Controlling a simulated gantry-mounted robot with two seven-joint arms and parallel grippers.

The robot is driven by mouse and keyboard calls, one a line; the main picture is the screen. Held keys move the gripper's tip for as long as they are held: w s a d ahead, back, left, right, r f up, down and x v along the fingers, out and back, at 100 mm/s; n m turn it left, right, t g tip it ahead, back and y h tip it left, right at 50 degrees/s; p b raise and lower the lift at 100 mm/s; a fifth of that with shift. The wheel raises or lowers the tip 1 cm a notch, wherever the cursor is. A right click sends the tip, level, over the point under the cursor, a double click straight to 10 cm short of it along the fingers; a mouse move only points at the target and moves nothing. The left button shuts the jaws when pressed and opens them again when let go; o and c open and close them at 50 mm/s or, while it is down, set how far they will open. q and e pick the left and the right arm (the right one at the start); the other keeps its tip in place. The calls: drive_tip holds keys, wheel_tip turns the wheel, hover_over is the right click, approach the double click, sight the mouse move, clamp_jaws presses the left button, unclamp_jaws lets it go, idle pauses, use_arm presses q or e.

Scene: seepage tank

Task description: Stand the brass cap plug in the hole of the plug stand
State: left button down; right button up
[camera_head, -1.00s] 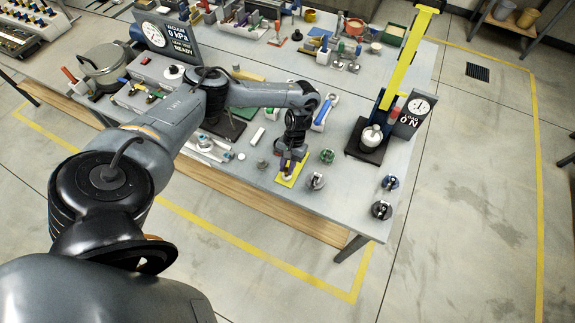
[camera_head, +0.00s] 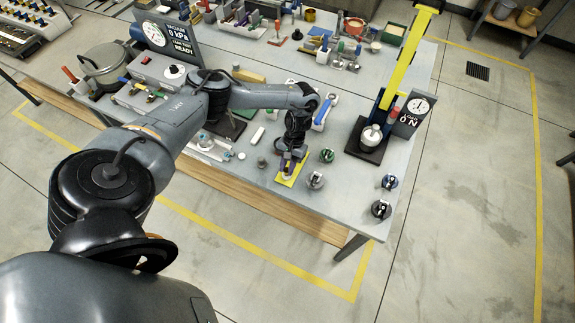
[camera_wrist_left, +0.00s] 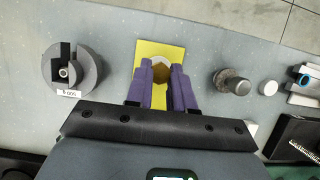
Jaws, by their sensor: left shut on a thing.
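My left gripper (camera_head: 290,164) has purple fingers and points down over a yellow plate (camera_head: 282,181) near the table's front edge. In the left wrist view its fingertips (camera_wrist_left: 162,80) are shut on the brass cap plug (camera_wrist_left: 162,72), a round brass-coloured piece directly above the yellow plate (camera_wrist_left: 172,48). The fingers hide most of the plug and the middle of the plate, so I cannot tell whether the plug touches it. No hole shows, and I cannot tell for certain whether this plate is the plug stand. My right gripper is not in view.
A slotted grey weight (camera_wrist_left: 88,62) is left of the gripper in the wrist view; a dark knobbed piece (camera_wrist_left: 232,82) and a white disc (camera_wrist_left: 268,88) are right. A tall yellow-topped load device (camera_head: 400,65) stands at the table's right. Several weights lie near the front right corner.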

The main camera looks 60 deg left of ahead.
use_arm(q)
drive_tip(key=shift+p, duration=0.35)
idle(0.4)
drive_tip(key=shift+f, duration=0.3)
idle(0.6)
drive_tip(key=shift+p, duration=0.35)
drive_tip(key=shift+f, duration=0.35)
idle(0.7)
drive_tip(key=shift+r, duration=0.1)
idle(0.5)
drive_tip(key=shift+p, duration=0.3)
idle(0.5)
drive_tip(key=shift+p, duration=0.3)
idle(0.5)
drive_tip(key=shift+p, duration=0.3)
idle(0.5)
idle(0.7)
